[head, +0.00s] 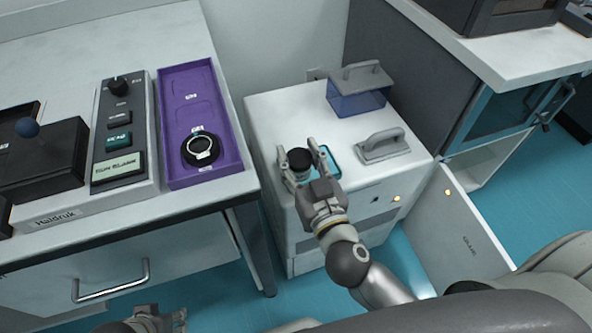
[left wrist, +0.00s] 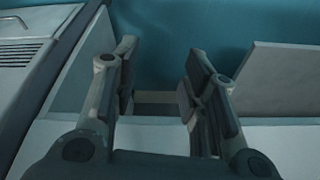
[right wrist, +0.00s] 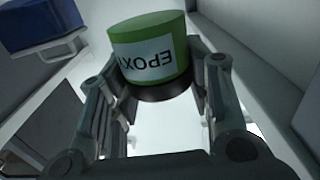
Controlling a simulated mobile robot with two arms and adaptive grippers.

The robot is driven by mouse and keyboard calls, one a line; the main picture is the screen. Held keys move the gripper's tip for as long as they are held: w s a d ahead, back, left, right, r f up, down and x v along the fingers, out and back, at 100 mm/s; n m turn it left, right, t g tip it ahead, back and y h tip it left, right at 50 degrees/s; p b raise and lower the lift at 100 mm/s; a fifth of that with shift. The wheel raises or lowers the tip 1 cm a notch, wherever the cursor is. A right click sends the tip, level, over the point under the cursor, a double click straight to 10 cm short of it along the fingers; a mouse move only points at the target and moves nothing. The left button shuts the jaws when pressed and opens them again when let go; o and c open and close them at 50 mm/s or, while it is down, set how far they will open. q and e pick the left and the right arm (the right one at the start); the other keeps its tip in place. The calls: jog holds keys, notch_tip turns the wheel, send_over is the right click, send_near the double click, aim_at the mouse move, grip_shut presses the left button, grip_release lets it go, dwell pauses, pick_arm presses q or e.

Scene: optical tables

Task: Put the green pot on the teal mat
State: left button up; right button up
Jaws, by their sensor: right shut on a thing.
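The green pot (right wrist: 150,50) has a white EPOXY label and a black end. My right gripper (right wrist: 155,95) is shut on it. In the head view the dark lid of the pot (head: 300,157) shows between the fingers of my right gripper (head: 308,160), over the white cabinet top. The teal mat (head: 333,163) lies on that top, partly hidden behind the right gripper; the pot shows at its left side. I cannot tell whether the pot touches the surface. My left gripper (left wrist: 160,95) is open and empty, low by the drawers.
On the white cabinet (head: 270,107) are a grey handled block (head: 382,148) and a blue clear box (head: 357,100). At left, a purple tray (head: 180,88) holds a black ring (head: 200,149), beside a control panel (head: 120,135). An open cabinet door (head: 468,225) stands at the right.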

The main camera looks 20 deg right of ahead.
aim_at(301, 180)
jog(key=shift+w+a+f, duration=0.15)
jog(key=shift+a+f, duration=0.05)
jog(key=shift+f, duration=0.05)
jog(key=shift+w+a+f+b, duration=0.1)
jog(key=shift+a+f+b, duration=0.05)
jog(key=shift+f+b, duration=0.35)
notch_tip(301, 180, down, 2)
jog(key=shift+f+b, duration=0.15)
jog(key=shift+b, duration=0.8)
jog(key=shift+f, duration=0.1)
pick_arm(q)
jog(key=shift+w+d+r+t, duration=0.2)
jog(key=shift+w+t, duration=0.25)
jog(key=shift+w, duration=0.2)
jog(key=shift+w+d+r+t, duration=0.1)
jog(key=shift+w+d+t, duration=0.1)
jog(key=shift+w+t, duration=0.35)
jog(key=shift+w, duration=0.1)
pick_arm(e)
jog(key=o, duration=1)
